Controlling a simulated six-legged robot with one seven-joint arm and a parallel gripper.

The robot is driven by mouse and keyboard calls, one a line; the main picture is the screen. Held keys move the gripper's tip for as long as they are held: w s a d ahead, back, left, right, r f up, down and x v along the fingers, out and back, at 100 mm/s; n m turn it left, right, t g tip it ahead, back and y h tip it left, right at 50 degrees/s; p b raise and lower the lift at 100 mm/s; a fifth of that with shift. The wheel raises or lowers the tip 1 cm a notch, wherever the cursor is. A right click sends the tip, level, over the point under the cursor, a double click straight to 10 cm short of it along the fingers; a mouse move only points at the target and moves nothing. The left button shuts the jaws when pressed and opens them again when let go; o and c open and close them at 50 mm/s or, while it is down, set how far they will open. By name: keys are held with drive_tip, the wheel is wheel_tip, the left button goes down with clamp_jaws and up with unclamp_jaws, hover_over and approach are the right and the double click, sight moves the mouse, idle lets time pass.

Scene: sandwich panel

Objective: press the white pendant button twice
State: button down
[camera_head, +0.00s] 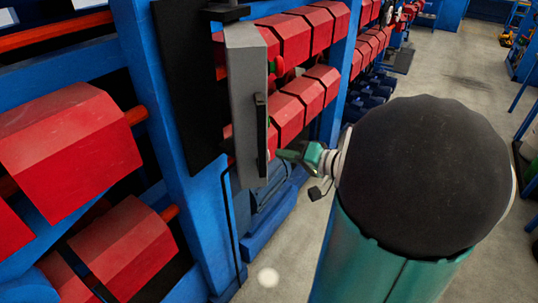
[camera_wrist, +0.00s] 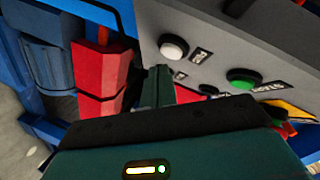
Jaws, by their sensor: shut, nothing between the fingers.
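The white button (camera_wrist: 172,47) sits on the face of the grey pendant panel (camera_wrist: 220,45), upper middle of the wrist view. In the head view my gripper (camera_head: 282,154) is beside the lower part of the pendant panel (camera_head: 245,110). The white button is not visible there.
Blue frames (camera_head: 170,100) carry rows of red blocks (camera_head: 290,40) on the left and behind the panel. A black handle (camera_head: 261,130) stands on the panel's edge. A cable hangs below the panel. Grey floor (camera_head: 440,70) is open to the right.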

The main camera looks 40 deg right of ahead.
drive_tip(key=shift+a, duration=0.1)
drive_tip(key=shift+w+a, duration=0.2)
drive_tip(key=shift+a, duration=0.1)
drive_tip(key=shift+w+a, duration=0.15)
drive_tip(key=shift+a, duration=0.25)
idle(1.0)
drive_tip(key=shift+d, duration=0.1)
drive_tip(key=shift+s+d, duration=0.35)
drive_tip(key=shift+d, duration=0.3)
drive_tip(key=shift+d, duration=0.1)
drive_tip(key=d, duration=0.1)
drive_tip(key=s+d, duration=0.1)
drive_tip(key=d, duration=0.1)
drive_tip(key=s+d, duration=0.1)
drive_tip(key=shift+s+d, duration=0.1)
drive_tip(key=shift+d, duration=0.05)
drive_tip(key=shift+s, duration=0.1)
idle(0.9)
